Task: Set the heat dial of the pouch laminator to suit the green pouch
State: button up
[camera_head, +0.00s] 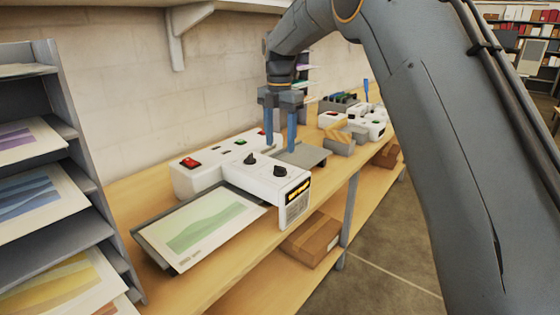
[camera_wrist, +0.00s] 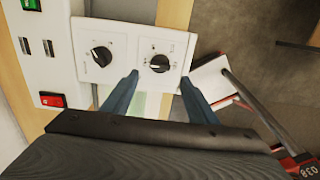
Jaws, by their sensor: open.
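The white pouch laminator (camera_head: 225,178) stands on the wooden bench. Two black dials sit on its top, a left one (camera_head: 250,158) and a right one (camera_head: 280,171); both also show in the wrist view, left (camera_wrist: 101,56) and right (camera_wrist: 160,63). Their labels are too small to read, so I cannot tell which is the heat dial. The green pouch (camera_head: 205,228) lies flat on the grey tray (camera_head: 150,252) in front of the laminator. My gripper (camera_head: 281,149) is open and empty above the laminator. In the wrist view its fingertips (camera_wrist: 160,82) flank the right dial's lower edge, apparently apart from it.
A red switch (camera_head: 190,163) is on the laminator's left part. A yellow-and-black panel (camera_head: 298,190) is on its end. A grey shelf rack (camera_head: 75,250) with prints stands at left. Other small devices (camera_head: 365,122) stand farther along the bench. A cardboard box (camera_head: 313,240) lies on the lower shelf.

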aim_at(280, 170)
notch_tip(280, 170, down, 7)
jog(key=p, duration=0.2)
jog(key=shift+f+p, duration=0.2)
jog(key=shift+p, duration=0.15)
jog(key=shift+c, duration=0.4)
jog(key=c, duration=1)
